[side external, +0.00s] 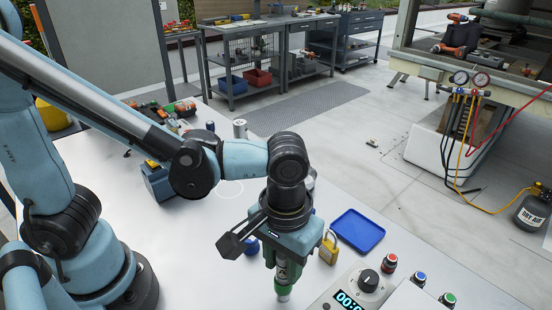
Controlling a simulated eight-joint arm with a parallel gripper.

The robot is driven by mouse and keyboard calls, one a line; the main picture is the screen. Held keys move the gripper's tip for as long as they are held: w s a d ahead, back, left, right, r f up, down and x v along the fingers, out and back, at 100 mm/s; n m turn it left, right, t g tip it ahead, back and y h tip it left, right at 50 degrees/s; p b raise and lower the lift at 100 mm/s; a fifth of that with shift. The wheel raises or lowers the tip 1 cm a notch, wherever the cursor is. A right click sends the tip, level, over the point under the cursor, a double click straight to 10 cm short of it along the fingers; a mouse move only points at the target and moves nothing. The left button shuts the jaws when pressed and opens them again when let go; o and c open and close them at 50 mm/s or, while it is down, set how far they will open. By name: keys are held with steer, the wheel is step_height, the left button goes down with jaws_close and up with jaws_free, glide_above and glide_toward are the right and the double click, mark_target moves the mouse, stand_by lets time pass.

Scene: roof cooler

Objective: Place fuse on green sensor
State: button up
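My gripper (284,262) points straight down over the front middle of the white table. A slim grey cylinder, perhaps the fuse (282,270), shows between and below its fingers. A green part with a pale foot, perhaps the green sensor (283,287), is directly under that cylinder, in line with it. The two look upright and touching, but I cannot tell where one ends and the other begins. The fingers are close around the cylinder's top; whether they press on it is not clear. My wrist hides the upper part.
A yellow padlock (328,248) and a blue tray (357,231) lie right of my gripper. A blue round object (251,246) is close on its left. A timer box (348,298) and red (390,262), blue (419,279) and green (447,299) buttons stand front right.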

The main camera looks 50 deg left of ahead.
steer(key=shift+o, duration=1.2)
step_height(320, 180, up, 12)
steer(key=w+a+f+m+t, duration=0.1)
steer(key=w+a+f+t, duration=0.1)
steer(key=a, duration=0.7)
steer(key=w+a+f+m+t, duration=0.1)
steer(key=w+a+f+t, duration=0.2)
steer(key=a, duration=0.6)
steer(key=shift+a+f+t, duration=0.25)
steer(key=shift+a+t, duration=0.05)
steer(key=shift+t, duration=0.8)
